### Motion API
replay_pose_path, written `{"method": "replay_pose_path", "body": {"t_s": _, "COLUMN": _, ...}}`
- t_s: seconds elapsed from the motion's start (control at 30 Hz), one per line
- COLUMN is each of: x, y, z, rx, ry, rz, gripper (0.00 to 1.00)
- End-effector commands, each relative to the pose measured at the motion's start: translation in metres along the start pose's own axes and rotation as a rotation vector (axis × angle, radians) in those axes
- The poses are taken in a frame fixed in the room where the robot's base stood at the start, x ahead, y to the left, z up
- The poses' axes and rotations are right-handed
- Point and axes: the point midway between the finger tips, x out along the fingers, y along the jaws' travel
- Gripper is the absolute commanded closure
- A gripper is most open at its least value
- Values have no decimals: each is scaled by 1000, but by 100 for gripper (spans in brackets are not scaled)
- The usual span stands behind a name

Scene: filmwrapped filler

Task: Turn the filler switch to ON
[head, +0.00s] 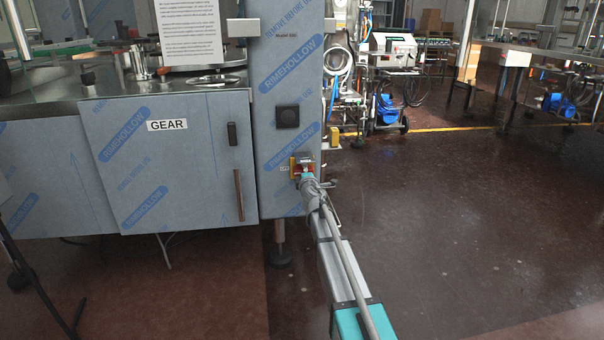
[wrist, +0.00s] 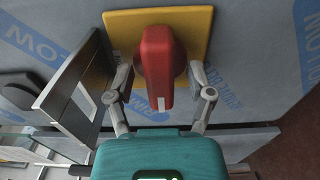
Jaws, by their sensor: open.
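The filler switch is a red knob handle (wrist: 158,65) on a square yellow plate (wrist: 202,20). In the wrist view the handle runs up and down, with a white mark at its lower end. In the head view the yellow switch plate (head: 294,165) sits low on the film-wrapped column, partly hidden by my gripper (head: 306,178). In the wrist view my gripper (wrist: 160,95) is open, with one finger on each side of the red handle. Gaps show between the fingertips and the handle; firm contact cannot be seen. The ON and OFF markings cannot be read.
A grey plate with a slot (wrist: 75,95) stands out just left of the left finger. In the head view a cabinet labelled GEAR (head: 185,185) is left of the column (head: 285,75). A black square fitting (head: 287,117) is above the switch. The floor (head: 430,220) at right is clear.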

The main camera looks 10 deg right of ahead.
Motion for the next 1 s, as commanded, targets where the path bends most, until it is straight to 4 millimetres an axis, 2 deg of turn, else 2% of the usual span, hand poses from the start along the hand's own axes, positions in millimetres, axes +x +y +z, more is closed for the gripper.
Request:
{"method": "replay_pose_path", "body": {"t_s": 0.27, "x": 0, "y": 0, "z": -1, "rx": 0, "ry": 1, "rz": 0, "gripper": 31}}
{"method": "replay_pose_path", "body": {"t_s": 0.63, "x": 0, "y": 0, "z": -1, "rx": 0, "ry": 1, "rz": 0, "gripper": 100}}
{"method": "replay_pose_path", "body": {"t_s": 0.7, "x": 0, "y": 0, "z": -2, "rx": 0, "ry": 2, "rz": 0, "gripper": 100}}
{"method": "replay_pose_path", "body": {"t_s": 0.73, "x": 0, "y": -1, "z": -10, "rx": 26, "ry": 5, "rz": -3, "gripper": 100}}
{"method": "replay_pose_path", "body": {"t_s": 1.0, "x": 0, "y": 0, "z": -4, "rx": 23, "ry": 5, "rz": 0, "gripper": 100}}
